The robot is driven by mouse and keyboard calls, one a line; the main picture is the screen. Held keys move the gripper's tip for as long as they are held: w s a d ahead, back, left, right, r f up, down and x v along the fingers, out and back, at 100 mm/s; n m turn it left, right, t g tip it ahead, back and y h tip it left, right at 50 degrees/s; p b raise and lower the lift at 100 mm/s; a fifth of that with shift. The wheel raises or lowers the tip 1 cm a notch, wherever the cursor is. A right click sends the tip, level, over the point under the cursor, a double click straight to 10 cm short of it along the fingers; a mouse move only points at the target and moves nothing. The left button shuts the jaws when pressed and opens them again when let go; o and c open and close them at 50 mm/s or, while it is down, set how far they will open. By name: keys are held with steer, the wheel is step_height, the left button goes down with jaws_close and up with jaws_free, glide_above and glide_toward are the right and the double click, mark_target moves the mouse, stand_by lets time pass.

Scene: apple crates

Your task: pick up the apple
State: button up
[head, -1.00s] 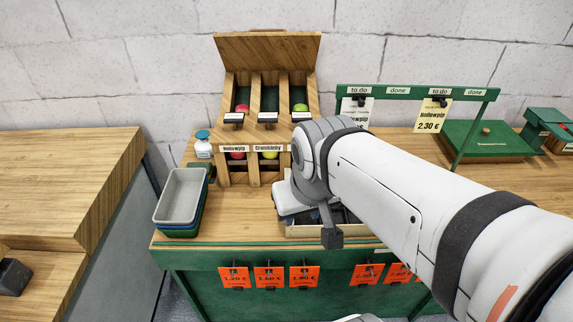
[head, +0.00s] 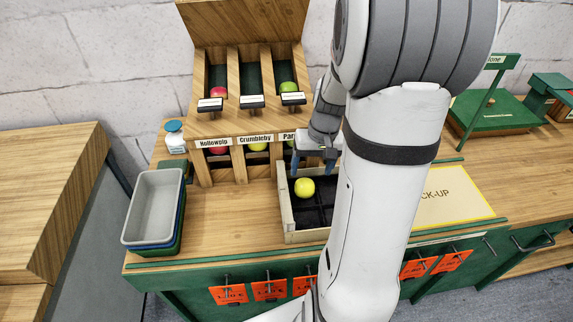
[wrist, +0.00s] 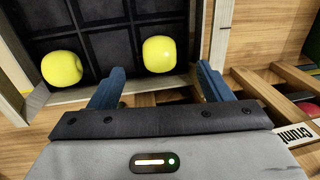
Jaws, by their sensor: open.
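Two yellow-green apples show in the wrist view, both in the dark, divided crate (wrist: 219,42). One apple (wrist: 159,54) lies just beyond and between my fingertips, close to the crate wall. The other apple (wrist: 62,68) lies to the left, outside my fingers. In the head view one yellow apple (head: 304,188) shows in the wooden crate (head: 287,216); the crate's right part is hidden by my arm. My gripper (head: 314,168) is open and empty, with blue fingers pointing down near the crate's back edge. It also shows in the wrist view (wrist: 161,78).
A wooden dispenser (head: 240,128) with red, yellow and green fruit stands behind the crate. Stacked trays (head: 152,205) and a white bottle (head: 175,138) are at the left. A yellow-edged pick-up mat (head: 455,203) lies right of my arm. Bare counter lies left of the crate.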

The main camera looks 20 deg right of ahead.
mark_target(307, 183)
steer(key=shift+w+d+f, duration=0.1)
steer(key=shift+w+f, duration=0.05)
steer(key=shift+f, duration=0.35)
steer(key=shift+w+a+f+p, duration=0.1)
steer(key=shift+a+f+p, duration=0.05)
steer(key=shift+f, duration=1)
steer(key=shift+w+a+f+p, duration=0.15)
steer(key=shift+a+f, duration=0.05)
steer(key=shift+f, duration=1)
steer(key=shift+w+a+f+p, duration=0.1)
steer(key=shift+a+f+p, duration=0.05)
steer(key=shift+f, duration=1)
steer(key=shift+c, duration=0.3)
steer(key=c, duration=1)
